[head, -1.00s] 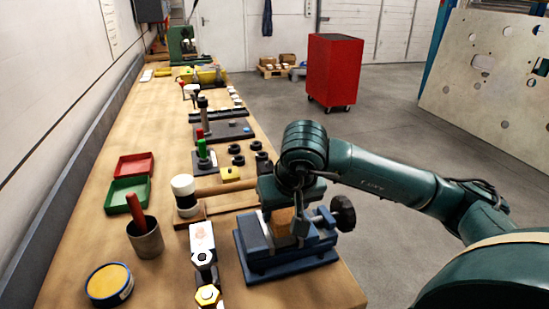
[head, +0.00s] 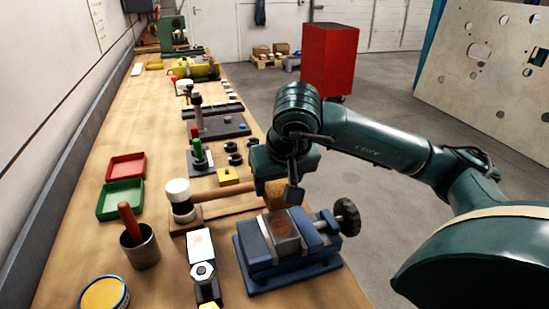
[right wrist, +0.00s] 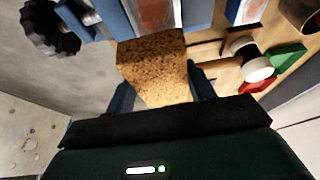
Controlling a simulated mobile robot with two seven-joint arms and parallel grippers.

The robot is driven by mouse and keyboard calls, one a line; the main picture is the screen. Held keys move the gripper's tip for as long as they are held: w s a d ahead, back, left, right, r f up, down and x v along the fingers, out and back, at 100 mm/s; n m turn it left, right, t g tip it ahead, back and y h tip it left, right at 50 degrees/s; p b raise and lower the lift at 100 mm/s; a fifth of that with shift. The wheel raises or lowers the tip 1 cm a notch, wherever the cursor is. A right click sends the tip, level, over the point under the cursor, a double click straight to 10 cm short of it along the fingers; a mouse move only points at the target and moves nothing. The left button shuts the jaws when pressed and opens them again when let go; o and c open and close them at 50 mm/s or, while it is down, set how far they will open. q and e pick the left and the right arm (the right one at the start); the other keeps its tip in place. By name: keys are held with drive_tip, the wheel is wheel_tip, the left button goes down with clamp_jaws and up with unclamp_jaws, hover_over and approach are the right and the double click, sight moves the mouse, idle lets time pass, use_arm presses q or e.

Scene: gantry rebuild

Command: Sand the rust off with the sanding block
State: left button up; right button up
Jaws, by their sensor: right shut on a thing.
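My right gripper (head: 284,190) is shut on the tan, cork-like sanding block (head: 274,196), just beyond the blue vise (head: 262,256). The block also shows between the fingers in the right wrist view (right wrist: 152,66). The vise holds a metal plate (head: 284,231) with a reddish-brown rust patch on its upper face; this plate shows at the top of the right wrist view (right wrist: 156,12). The block appears clear of the plate; its exact height is hard to tell. My left gripper is not in view.
A mallet (head: 180,197) lies left of the gripper. A cup (head: 140,248), yellow tin (head: 104,294), and green (head: 121,199) and red (head: 126,167) trays stand further left. The vise handle (head: 347,216) juts right.

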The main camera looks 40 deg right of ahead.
wheel_tip(320, 180, up, 3)
drive_tip(key=shift+r+p, duration=0.2)
drive_tip(key=shift+p, duration=0.65)
drive_tip(key=shift+r, duration=0.15)
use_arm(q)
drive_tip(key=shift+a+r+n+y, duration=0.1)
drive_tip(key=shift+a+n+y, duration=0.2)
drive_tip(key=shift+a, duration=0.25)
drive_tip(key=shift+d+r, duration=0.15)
